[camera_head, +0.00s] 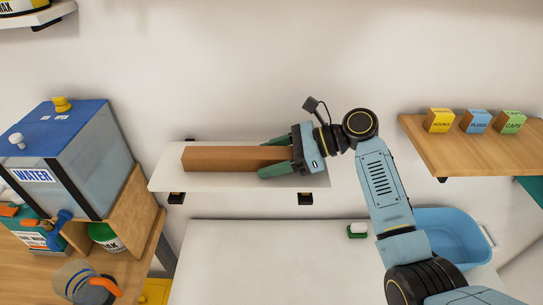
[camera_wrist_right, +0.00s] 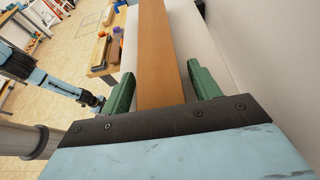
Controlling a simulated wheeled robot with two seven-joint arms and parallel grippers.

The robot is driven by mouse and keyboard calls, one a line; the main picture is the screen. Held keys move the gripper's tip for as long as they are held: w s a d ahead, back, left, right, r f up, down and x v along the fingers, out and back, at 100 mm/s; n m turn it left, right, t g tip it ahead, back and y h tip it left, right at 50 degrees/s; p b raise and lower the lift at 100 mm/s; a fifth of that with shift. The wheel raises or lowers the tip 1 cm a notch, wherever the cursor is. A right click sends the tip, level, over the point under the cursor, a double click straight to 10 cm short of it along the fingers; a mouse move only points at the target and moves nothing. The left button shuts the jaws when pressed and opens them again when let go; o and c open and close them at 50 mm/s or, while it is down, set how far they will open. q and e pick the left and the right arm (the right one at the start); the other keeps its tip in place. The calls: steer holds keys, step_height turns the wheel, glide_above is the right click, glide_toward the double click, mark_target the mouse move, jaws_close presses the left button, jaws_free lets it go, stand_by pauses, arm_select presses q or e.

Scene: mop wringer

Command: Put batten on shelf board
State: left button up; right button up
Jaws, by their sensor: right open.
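The batten (camera_head: 235,158) is a long brown wooden bar lying lengthwise on the white shelf board (camera_head: 200,183) on the wall. My right gripper (camera_head: 267,158) is at the batten's right end. Its green fingers are open, one on each side of the batten. In the right wrist view the batten (camera_wrist_right: 160,60) runs between the spread fingers (camera_wrist_right: 158,88), with a gap visible on both sides. The batten's right end is hidden by the gripper. My left gripper is not in the head view, and I cannot make it out clearly in the right wrist view.
A blue-topped water tank (camera_head: 70,150) stands left of the shelf board. A wooden shelf (camera_head: 470,155) with several small boxes is at the right. Below are a white surface (camera_head: 270,260) with a green-and-white brush (camera_head: 357,230) and a blue basin (camera_head: 450,235).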

steer(key=shift+r, duration=0.1)
steer(key=b+v, duration=0.1)
steer(key=v, duration=0.6)
steer(key=shift+d+r, duration=0.15)
steer(key=shift+d, duration=0.15)
steer(key=shift+a+r, duration=0.1)
